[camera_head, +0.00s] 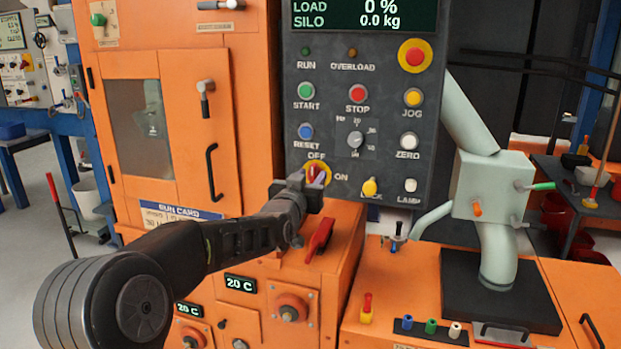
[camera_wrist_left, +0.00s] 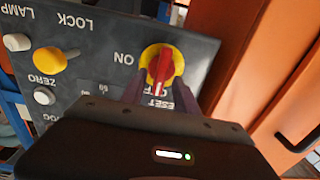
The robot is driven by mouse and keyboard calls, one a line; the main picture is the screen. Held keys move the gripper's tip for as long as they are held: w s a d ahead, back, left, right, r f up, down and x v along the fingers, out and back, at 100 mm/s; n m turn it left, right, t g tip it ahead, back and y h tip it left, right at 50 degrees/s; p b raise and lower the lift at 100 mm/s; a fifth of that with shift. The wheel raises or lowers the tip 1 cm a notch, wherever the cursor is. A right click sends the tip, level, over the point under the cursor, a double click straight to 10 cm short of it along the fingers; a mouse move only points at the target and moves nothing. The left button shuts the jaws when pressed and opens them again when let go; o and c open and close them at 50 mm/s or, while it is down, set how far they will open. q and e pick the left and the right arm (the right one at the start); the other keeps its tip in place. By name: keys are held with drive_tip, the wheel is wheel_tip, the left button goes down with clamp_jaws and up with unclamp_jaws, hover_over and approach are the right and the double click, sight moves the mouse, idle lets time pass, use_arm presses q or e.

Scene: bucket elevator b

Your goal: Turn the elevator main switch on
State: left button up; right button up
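The main switch is a red rotary knob (camera_head: 317,174) on a yellow disc, low on the dark control panel (camera_head: 375,115). OFF is printed above it and ON to its right. In the left wrist view, which is turned upside down, the knob (camera_wrist_left: 161,66) has its white-marked end toward the partly hidden OFF label. My left gripper (camera_head: 310,187) is at the panel just below the knob. In the left wrist view its two fingers (camera_wrist_left: 158,98) are apart, at either side of the knob's marked end, with no visible grip. My right gripper is out of view.
A yellow lock knob (camera_head: 370,188) and white lamp button (camera_head: 410,185) sit right of the switch. A red lever (camera_head: 320,240) stands on the orange cabinet below. A pale green pipe housing (camera_head: 490,190) is at the right. A door handle (camera_head: 212,172) is at the left.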

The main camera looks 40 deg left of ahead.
use_arm(q)
drive_tip(key=shift+c, duration=0.3)
clamp_jaws()
